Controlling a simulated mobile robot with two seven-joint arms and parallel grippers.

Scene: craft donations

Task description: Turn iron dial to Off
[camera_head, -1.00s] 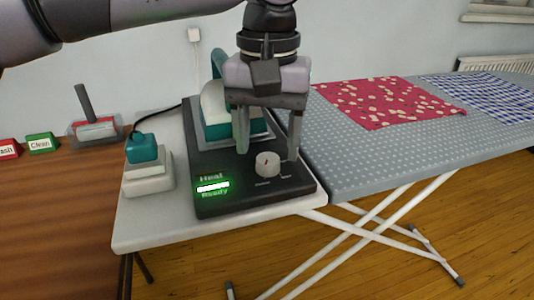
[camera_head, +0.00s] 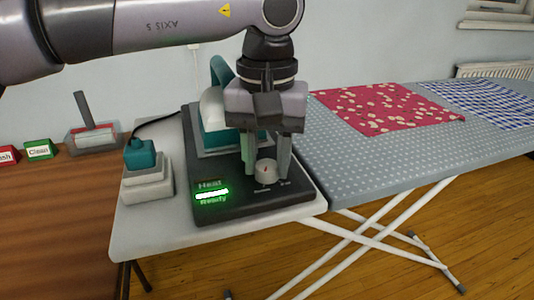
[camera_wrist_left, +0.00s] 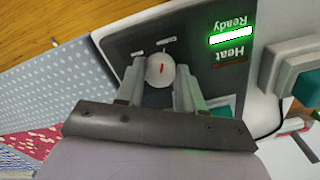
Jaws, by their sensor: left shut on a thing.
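The iron dial (camera_head: 265,173) is a round white knob with a red mark on the black iron base (camera_head: 235,208). My left gripper (camera_head: 265,170) reaches down from above with its fingers on both sides of the dial, shut on it. In the left wrist view the dial (camera_wrist_left: 161,70) sits between the fingertips (camera_wrist_left: 160,78), its red mark visible. A green lit panel (camera_head: 211,191) beside it reads Heat and Ready. The teal and white iron (camera_head: 215,120) rests on the base behind the gripper, partly hidden. My right gripper is not in view.
A teal-topped white block (camera_head: 146,175) stands left of the base. The ironing board (camera_head: 365,165) at right carries red flowered cloth (camera_head: 385,107) and blue checked cloth (camera_head: 490,103). A green Clean box (camera_head: 40,149) sits on the wooden surface at left.

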